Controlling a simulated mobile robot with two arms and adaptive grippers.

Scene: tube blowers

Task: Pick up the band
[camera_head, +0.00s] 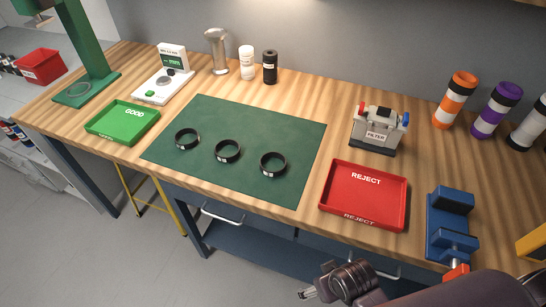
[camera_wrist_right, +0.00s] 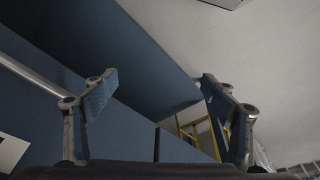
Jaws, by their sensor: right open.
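Three black ring-shaped bands lie on the green mat (camera_head: 215,180): a left band (camera_head: 187,138), a middle band (camera_head: 227,151) and a right band (camera_head: 273,164). Each has a small white mark. My right gripper (camera_head: 308,293) is low at the bottom of the head view, in front of the bench and away from the bands. In the right wrist view its two fingers (camera_wrist_right: 157,95) are spread wide with nothing between them. My left gripper is not in view.
A green GOOD tray (camera_head: 122,134) is left of the mat; a red REJECT tray (camera_head: 345,205) and blue vise (camera_head: 447,222) are right. A grey tester (camera_head: 378,132) stands behind the red tray. Drawer handles (camera_head: 222,217) line the bench front.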

